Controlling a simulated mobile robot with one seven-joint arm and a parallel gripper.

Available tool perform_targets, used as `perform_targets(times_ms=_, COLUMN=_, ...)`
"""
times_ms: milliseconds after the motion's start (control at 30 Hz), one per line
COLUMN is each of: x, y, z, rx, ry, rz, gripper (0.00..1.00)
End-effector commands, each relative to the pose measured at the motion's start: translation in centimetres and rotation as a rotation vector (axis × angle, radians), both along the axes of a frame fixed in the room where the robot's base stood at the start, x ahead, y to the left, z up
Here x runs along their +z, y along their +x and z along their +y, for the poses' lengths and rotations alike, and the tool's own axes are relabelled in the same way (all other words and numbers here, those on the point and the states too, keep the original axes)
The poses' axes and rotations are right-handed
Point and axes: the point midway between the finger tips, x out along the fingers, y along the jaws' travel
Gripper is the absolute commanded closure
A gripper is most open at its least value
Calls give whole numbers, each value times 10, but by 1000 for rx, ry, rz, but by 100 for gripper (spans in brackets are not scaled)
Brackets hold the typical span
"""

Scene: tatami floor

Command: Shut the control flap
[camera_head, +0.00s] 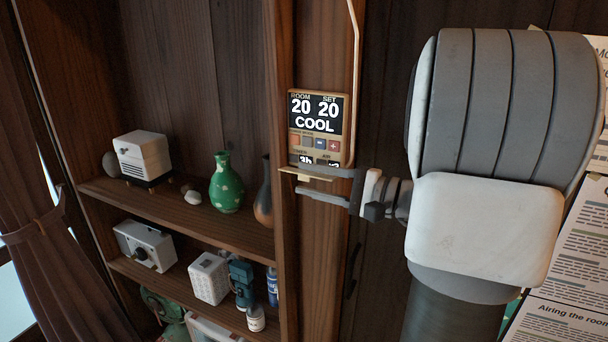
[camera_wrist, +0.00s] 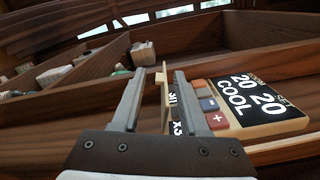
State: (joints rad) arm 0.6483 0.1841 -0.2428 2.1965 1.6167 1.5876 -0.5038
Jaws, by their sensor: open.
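The control panel (camera_head: 319,125) is a tan unit on a wooden post, with a dark screen reading 20, 20 and COOL above small buttons. It also shows at the right of the wrist view (camera_wrist: 255,103). Its flap (camera_head: 306,175) is a thin tan plate standing out from the panel's lower end, so it is open. In the wrist view the flap (camera_wrist: 164,88) stands edge-on between my fingers, nearer the right one. My gripper (camera_head: 296,181) is open at the panel's lower end, its fingers on either side of the flap (camera_wrist: 161,74). I cannot tell whether either finger touches it.
Wooden shelves to the left hold a white box (camera_head: 143,155), a green vase (camera_head: 226,184), a dark vase (camera_head: 264,195) and several small items. A pale conduit (camera_head: 356,60) runs up above the panel. Printed sheets (camera_head: 560,270) hang at the right.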

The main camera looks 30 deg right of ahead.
Motion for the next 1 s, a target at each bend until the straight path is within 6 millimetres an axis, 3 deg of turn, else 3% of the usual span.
perform_targets(times_ms=200, x=0, y=12, z=10, rx=1, ry=0, rz=0, gripper=56)
perform_targets(times_ms=467, x=0, y=13, z=10, rx=0, ry=0, rz=0, gripper=56)
perform_targets(times_ms=700, x=0, y=13, z=10, rx=0, ry=0, rz=0, gripper=98)
perform_targets(times_ms=1000, x=0, y=13, z=10, rx=0, ry=1, rz=1, gripper=100)
